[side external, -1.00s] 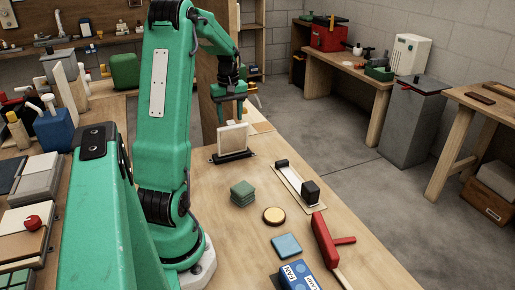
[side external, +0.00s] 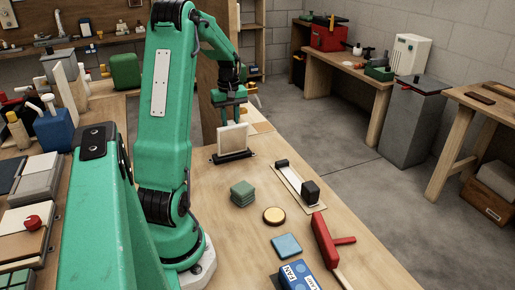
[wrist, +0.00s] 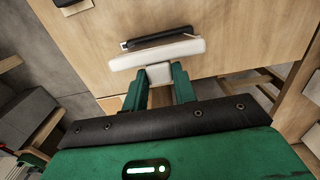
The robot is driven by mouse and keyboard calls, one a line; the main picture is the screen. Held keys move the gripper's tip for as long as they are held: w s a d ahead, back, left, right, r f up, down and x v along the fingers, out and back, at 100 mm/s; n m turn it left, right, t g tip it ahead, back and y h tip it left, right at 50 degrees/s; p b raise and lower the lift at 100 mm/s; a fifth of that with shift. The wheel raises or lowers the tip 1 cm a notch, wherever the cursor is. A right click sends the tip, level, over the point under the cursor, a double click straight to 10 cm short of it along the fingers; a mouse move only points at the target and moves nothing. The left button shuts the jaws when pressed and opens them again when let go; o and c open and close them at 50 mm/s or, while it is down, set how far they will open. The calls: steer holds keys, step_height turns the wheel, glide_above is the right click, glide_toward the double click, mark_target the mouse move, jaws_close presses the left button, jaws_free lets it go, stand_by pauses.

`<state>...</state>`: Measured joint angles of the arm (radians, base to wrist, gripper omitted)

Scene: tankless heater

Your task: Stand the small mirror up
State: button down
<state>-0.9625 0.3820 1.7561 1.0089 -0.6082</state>
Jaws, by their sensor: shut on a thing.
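The small mirror appears as a cream-white upright panel (side external: 233,139) with a small block on its top edge, near the far end of the bench. A black rail-like stand (side external: 236,157) lies along its lower edge. I cannot tell whether the panel sits in it. My gripper (side external: 232,122) points down from above and is shut on the top block. In the wrist view, my green fingers (wrist: 158,77) hold the white block, with the panel's top edge (wrist: 156,55) just beyond and the black stand (wrist: 160,37) past it. The reflective face is not visible.
On the bench are green square pads (side external: 243,193), a round tan disc (side external: 274,215), a blue square (side external: 286,246), a white strip fixture with black blocks (side external: 296,181) and a red-headed tool (side external: 326,240). Bare wood lies around the stand.

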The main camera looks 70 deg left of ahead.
steer(key=shift+a+g+h, duration=0.3)
steer(key=shift+a+h, duration=0.1)
steer(key=shift+a, duration=0.3)
steer(key=c, duration=1.1)
jaws_free()
steer(key=shift+r, duration=0.1)
steer(key=r, duration=0.7)
steer(key=shift+w+a+r, duration=0.15)
steer(key=shift+a+r, duration=0.1)
steer(key=shift+r, duration=0.05)
